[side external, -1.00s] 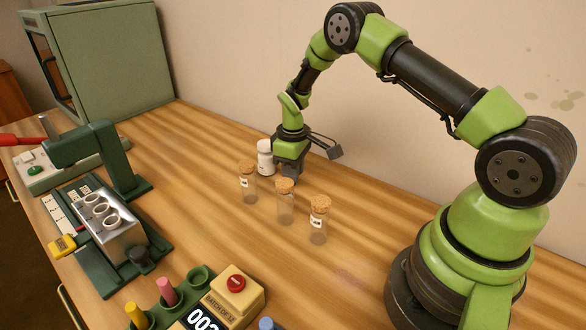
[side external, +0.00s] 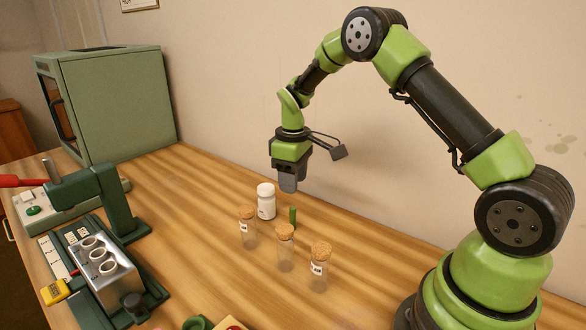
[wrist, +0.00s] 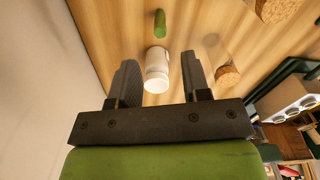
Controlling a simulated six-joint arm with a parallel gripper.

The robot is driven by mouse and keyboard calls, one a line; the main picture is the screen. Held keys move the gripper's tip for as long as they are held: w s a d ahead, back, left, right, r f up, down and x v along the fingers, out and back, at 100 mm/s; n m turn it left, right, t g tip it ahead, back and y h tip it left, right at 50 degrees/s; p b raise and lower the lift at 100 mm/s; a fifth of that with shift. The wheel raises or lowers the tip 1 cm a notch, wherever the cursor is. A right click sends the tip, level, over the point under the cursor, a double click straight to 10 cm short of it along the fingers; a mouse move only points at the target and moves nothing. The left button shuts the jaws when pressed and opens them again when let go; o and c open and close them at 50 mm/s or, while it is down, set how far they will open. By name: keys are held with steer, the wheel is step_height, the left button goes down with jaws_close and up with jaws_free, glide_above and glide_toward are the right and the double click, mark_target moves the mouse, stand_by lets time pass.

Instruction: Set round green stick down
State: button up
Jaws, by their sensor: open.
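The round green stick (side external: 292,217) stands upright on the wooden table, behind the corked vials and right of a white bottle (side external: 266,201). It also shows in the wrist view (wrist: 159,23), beyond the white bottle. My gripper (side external: 288,187) hangs above the stick with a gap between them. In the wrist view my gripper (wrist: 159,62) has its two fingers wide apart, with nothing held between them. The stick is apart from the bottle and from my fingers.
Corked glass vials (side external: 285,250) stand in a row in front of the stick. A dark green device with a silver block (side external: 108,276) is at the left, and a green cabinet (side external: 120,105) at the back left. The table right of the stick is clear.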

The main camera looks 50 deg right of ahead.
steer(key=s+a+r+m+t, duration=0.2)
steer(key=s+a+r, duration=0.2)
steer(key=r, duration=0.5)
steer(key=s+a+r+m+t, duration=0.1)
steer(key=s+a+r, duration=0.25)
steer(key=r, duration=0.45)
steer(key=s+a+r+m+t+y, duration=0.1)
steer(key=s+a+m+t, duration=0.1)
steer(key=s, duration=0.5)
steer(key=s+a+r+m+t+y, duration=0.1)
steer(key=s+a+m+t, duration=0.1)
steer(key=s, duration=0.6)
steer(key=shift+a+r, duration=0.35)
steer(key=shift+a, duration=0.05)
